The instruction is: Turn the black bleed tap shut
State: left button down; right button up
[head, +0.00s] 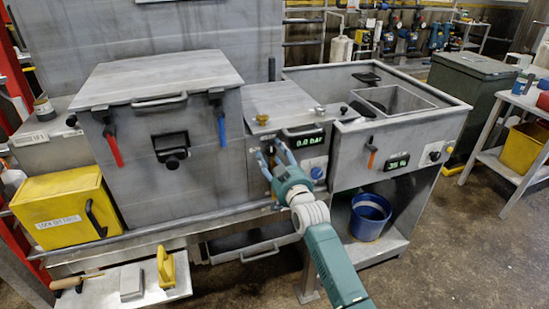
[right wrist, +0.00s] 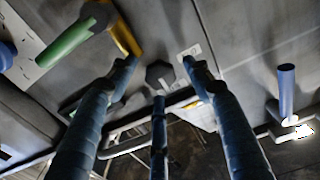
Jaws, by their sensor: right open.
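A small dark, faceted knob (right wrist: 160,74), apparently the black bleed tap, sits on the grey metal front in the right wrist view. My right gripper (right wrist: 160,80) is open, its blue fingers reaching toward the panel on either side of the knob and below it. I cannot tell whether any finger touches it. In the head view my right gripper (head: 271,156) is at the middle cabinet's front, left of the 0.0 bar display (head: 305,139). It hides the knob there. My left gripper is not in view.
A green handle on a yellow bracket (right wrist: 122,36) lies close to one finger in the right wrist view; a blue lever (right wrist: 287,90) is at the right. A long rail (head: 190,226) runs below the panel. A blue bucket (head: 370,216) stands lower right.

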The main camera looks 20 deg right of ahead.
jog(key=s, duration=1.2)
jog(key=shift+d, duration=0.2)
